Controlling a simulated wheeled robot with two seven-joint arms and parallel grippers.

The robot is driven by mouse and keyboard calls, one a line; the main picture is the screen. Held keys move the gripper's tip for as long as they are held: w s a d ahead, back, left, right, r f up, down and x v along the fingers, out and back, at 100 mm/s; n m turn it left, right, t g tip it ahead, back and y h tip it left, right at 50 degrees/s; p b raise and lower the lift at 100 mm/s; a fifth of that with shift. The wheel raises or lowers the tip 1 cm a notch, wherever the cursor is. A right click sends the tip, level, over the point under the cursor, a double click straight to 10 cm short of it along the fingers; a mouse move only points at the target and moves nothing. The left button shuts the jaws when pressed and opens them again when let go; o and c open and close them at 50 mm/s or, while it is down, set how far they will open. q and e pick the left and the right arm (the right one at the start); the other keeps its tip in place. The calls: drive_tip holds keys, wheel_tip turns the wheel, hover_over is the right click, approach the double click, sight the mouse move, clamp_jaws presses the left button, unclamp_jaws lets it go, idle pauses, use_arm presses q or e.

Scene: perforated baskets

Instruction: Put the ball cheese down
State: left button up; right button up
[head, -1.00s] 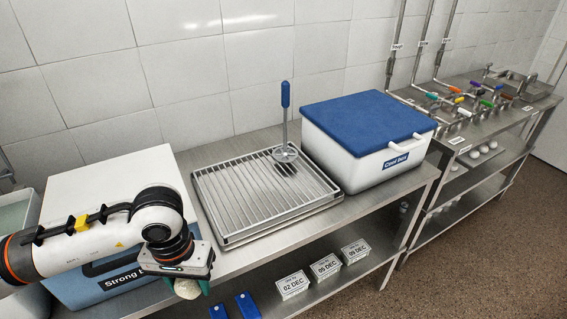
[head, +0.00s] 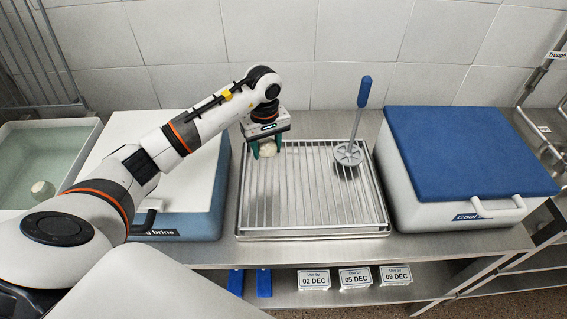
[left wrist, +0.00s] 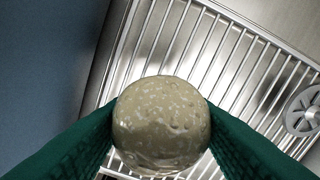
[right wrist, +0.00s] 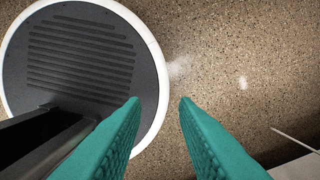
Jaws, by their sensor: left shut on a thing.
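The ball cheese (left wrist: 160,122) is a pale, mottled round ball held between the green fingers of my left gripper (left wrist: 160,130). In the head view the cheese (head: 268,150) hangs at the left back part of the wire draining rack (head: 310,215), with my left gripper (head: 267,148) above it. In the left wrist view the rack bars lie behind the cheese; I cannot tell whether it touches them. My right gripper (right wrist: 160,105) shows in the right wrist view with its green fingers apart and nothing between them, over the speckled floor.
A skimmer with a blue handle (head: 357,115) stands on the rack's right part. A white cool box with a blue lid (head: 465,150) is to the right, a brine box (head: 190,200) to the left. A water basin holds another ball (head: 42,189). The rack's front is clear.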

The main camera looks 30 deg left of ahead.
sight(270, 171)
use_arm(q)
drive_tip(key=shift+w+d+f, duration=0.1)
drive_tip(key=shift+f, duration=0.55)
drive_tip(key=shift+w+d+f, duration=0.1)
drive_tip(key=shift+f, duration=0.5)
drive_tip(key=shift+w+f+p, duration=0.1)
drive_tip(key=shift+f+p, duration=0.2)
drive_tip(key=shift+f, duration=0.4)
wheel_tip(270, 171, down, 2)
drive_tip(key=shift+f+p, duration=0.1)
drive_tip(key=shift+p, duration=0.45)
drive_tip(key=shift+a+f, duration=0.1)
drive_tip(key=shift+f, duration=0.15)
drive_tip(key=shift+f+b, duration=0.25)
drive_tip(key=shift+b, duration=0.1)
drive_tip(key=o, duration=1.1)
drive_tip(key=shift+r, duration=0.1)
use_arm(e)
drive_tip(key=shift+w+d+r, duration=0.65)
drive_tip(key=shift+r, duration=0.2)
